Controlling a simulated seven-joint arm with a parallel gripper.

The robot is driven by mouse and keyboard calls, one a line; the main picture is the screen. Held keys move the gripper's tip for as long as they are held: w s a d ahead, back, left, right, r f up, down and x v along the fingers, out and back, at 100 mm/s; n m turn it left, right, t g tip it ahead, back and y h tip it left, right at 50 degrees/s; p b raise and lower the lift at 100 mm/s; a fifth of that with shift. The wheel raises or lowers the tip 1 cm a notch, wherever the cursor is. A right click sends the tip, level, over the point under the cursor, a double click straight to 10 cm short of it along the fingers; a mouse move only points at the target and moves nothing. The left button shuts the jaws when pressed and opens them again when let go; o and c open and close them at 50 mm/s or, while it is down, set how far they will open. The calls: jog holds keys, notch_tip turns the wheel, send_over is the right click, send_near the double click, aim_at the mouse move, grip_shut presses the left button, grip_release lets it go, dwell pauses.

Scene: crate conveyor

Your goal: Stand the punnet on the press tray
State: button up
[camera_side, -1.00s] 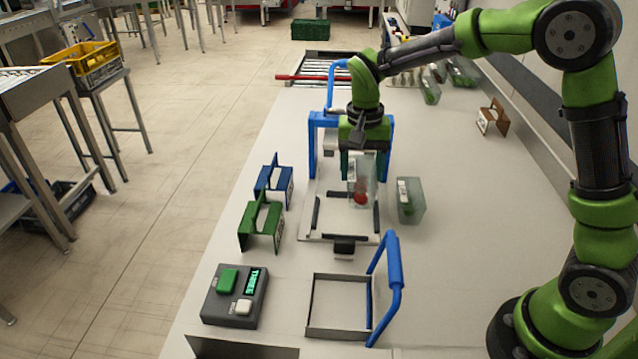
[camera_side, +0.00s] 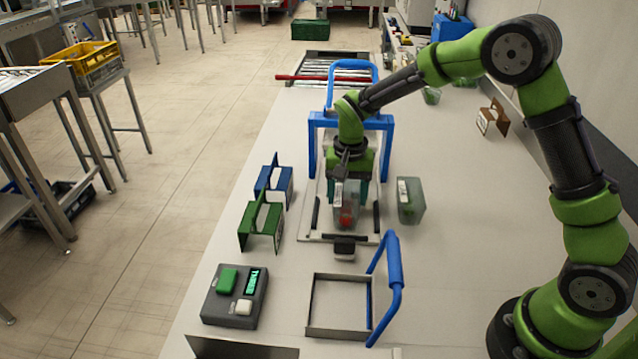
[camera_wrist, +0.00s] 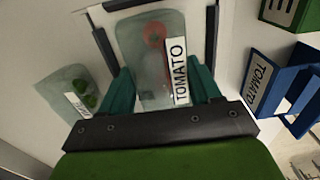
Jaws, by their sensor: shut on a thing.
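A clear punnet with red tomatoes and a TOMATO label (camera_side: 346,204) is held in my gripper (camera_side: 347,190). In the wrist view the two teal fingers close on both sides of the punnet (camera_wrist: 150,62), with its label facing me. The press tray (camera_side: 312,238) is a pale plate with dark edge rails, under the blue press frame (camera_side: 318,122). The punnet is over the tray, between the rails, and looks upright. I cannot tell whether its base touches the tray.
A second punnet with green contents (camera_side: 411,201) stands right of the tray. Blue (camera_side: 274,186) and green (camera_side: 262,226) label holders stand to the left. A scale (camera_side: 236,297) and a blue-handled metal frame (camera_side: 338,329) are in front.

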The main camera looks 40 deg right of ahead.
aim_at(348, 189)
jog(key=shift+f, duration=0.2)
jog(key=o, duration=1)
jog(key=shift+o, duration=0.2)
notch_tip(348, 189, up, 12)
jog(key=s+r+n+t+y, duration=0.1)
jog(key=s+r+n+t, duration=0.15)
jog(key=s+r, duration=0.7)
jog(key=s+f+n+t, duration=0.1)
jog(key=s+t, duration=0.1)
jog(key=s, duration=0.4)
jog(key=s+f+n+t+y, duration=0.1)
jog(key=s+t, duration=0.1)
jog(key=s, duration=0.4)
jog(key=shift+a+f+t, duration=0.2)
jog(key=shift+t, duration=0.15)
